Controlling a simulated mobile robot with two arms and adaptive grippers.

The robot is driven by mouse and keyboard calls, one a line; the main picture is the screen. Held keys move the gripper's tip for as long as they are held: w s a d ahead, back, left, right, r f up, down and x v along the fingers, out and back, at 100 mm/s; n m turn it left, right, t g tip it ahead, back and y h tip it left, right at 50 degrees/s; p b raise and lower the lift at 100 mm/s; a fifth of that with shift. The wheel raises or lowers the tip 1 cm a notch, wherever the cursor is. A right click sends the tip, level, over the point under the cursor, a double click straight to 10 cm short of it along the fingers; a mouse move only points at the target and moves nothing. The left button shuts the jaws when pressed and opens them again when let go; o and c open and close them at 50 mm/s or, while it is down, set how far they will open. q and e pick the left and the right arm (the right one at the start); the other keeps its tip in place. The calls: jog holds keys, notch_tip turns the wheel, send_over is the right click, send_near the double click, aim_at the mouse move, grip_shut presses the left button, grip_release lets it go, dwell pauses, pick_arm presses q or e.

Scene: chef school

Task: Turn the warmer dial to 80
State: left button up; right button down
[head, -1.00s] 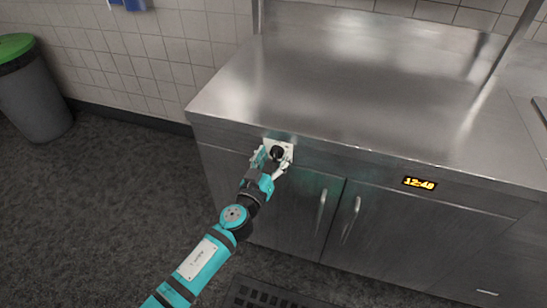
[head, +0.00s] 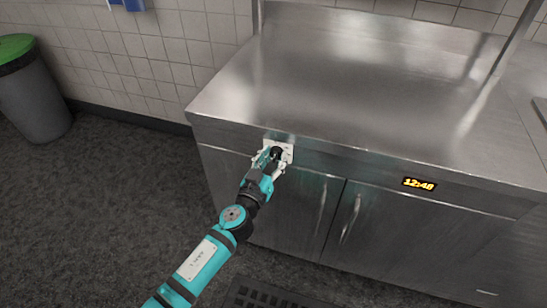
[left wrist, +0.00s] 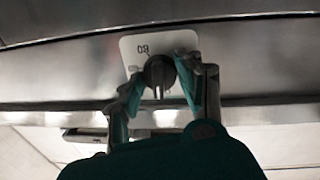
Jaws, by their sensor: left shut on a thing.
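The warmer dial is a black round knob (head: 277,153) on a white plate (head: 290,151) on the front edge of the steel counter. In the left wrist view the knob (left wrist: 159,72) sits low on its white plate (left wrist: 133,45), with the mark 80 seen upside down above it. My left gripper (head: 272,158) is shut on the knob, its fingers on either side of it in the left wrist view (left wrist: 160,88). Other marks on the plate are too blurred or covered to read. My right gripper is not in view.
The steel counter top (head: 350,85) is bare. Cabinet doors with upright handles (head: 350,219) are below the dial. A display (head: 419,184) reads 12:48. A bin with a green lid (head: 33,95) stands at the left. A dark mat (head: 262,297) lies on the floor.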

pick_arm(q)
jog(key=m+p, duration=0.1)
jog(key=m, duration=0.5)
jog(key=shift+r+m, duration=0.1)
jog(key=shift+m, duration=0.2)
jog(key=m+y, duration=0.1)
jog(key=m, duration=0.2)
jog(key=shift+d+p, duration=0.1)
jog(key=shift+p, duration=0.3)
jog(key=m, duration=0.3)
jog(key=shift+m, duration=0.4)
jog(key=m, duration=0.3)
jog(key=shift+s+y, duration=0.1)
jog(key=shift+y, duration=0.3)
jog(key=m, duration=0.3)
jog(key=shift+d+m, duration=0.1)
jog(key=shift+m, duration=0.3)
jog(key=m, duration=0.4)
jog(key=shift+y, duration=0.3)
jog(key=shift+f+m, duration=0.2)
jog(key=shift+m, duration=1.3)
